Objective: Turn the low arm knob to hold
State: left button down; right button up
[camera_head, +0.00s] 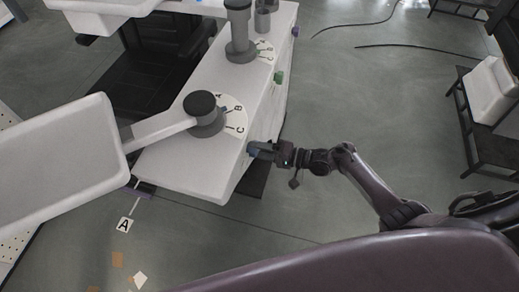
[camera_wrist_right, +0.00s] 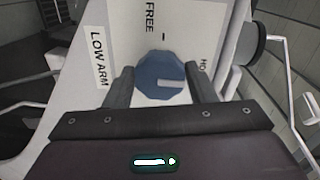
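The low arm knob (camera_wrist_right: 160,76) is a blue, faceted knob on a white panel, beside a "LOW ARM" label (camera_wrist_right: 99,58). Its white pointer lies to the right in the right wrist view, toward a partly hidden label starting "HO" (camera_wrist_right: 203,63). A "FREE" label (camera_wrist_right: 150,16) stands above the knob in that view. My right gripper (camera_wrist_right: 160,85) has one finger on each side of the knob, seemingly touching it. In the head view, my right gripper (camera_head: 256,150) is at the near end of the white unit. My left gripper is not in view.
The white unit (camera_head: 190,165) carries grey-black posts on dials lettered A, B, C. A green knob (camera_head: 279,77) sits farther along its side. A large white arm panel (camera_head: 55,150) extends left. A dark rack (camera_head: 487,120) stands right; open floor lies between.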

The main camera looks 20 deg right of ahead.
jog(key=o, duration=0.4)
jog(key=shift+c, duration=0.2)
jog(key=v, duration=0.7)
jog(key=shift+s+d, duration=0.2)
jog(key=shift+d, duration=0.15)
jog(key=shift+f, duration=0.1)
jog(key=s+f+n+g+h, duration=0.1)
jog(key=s+f+h, duration=0.4)
jog(key=f, duration=0.8)
jog(key=s+f+n+g+h, duration=0.1)
jog(key=s+f+n+h, duration=0.15)
jog(key=s+f, duration=0.75)
jog(key=s+f+n+g+h, duration=0.2)
jog(key=s+f, duration=0.5)
jog(key=s, duration=0.4)
jog(key=s+d+f+n+g+h, duration=0.1)
jog(key=s+f+g+h, duration=0.3)
jog(key=s, duration=0.7)
notch_tip(320, 180, down, 3)
jog(key=shift+r+n+g, duration=0.1)
jog(key=shift+n+g, duration=0.2)
jog(key=shift+n, duration=0.25)
